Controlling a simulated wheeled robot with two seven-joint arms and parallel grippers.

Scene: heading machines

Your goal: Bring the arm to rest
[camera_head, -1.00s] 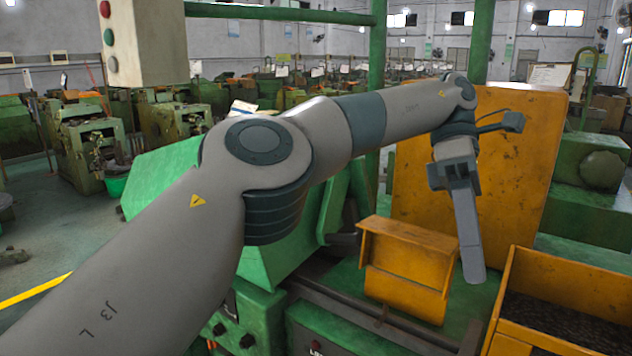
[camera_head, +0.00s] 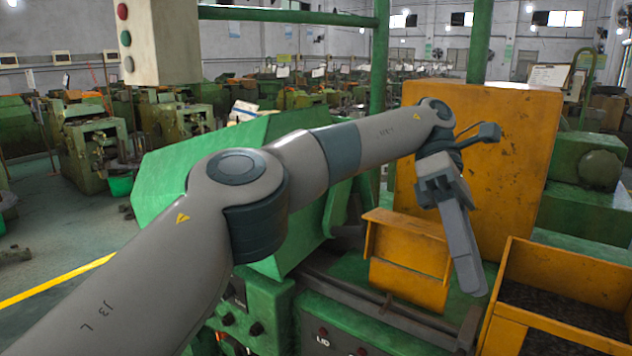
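My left arm comes in from the left and reaches across the green machine. My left gripper (camera_head: 470,280) points down in front of the yellow upright panel (camera_head: 505,165), just right of the small yellow box (camera_head: 405,262). Its fingers look side by side from this angle, and I cannot see whether there is a gap between them. I see nothing held at its tip. My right gripper is not in this view.
A yellow bin (camera_head: 565,270) with dark small parts stands at the lower right, close to the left gripper. The green machine (camera_head: 275,185) lies behind and below the arm. A control box (camera_head: 160,42) hangs at upper left.

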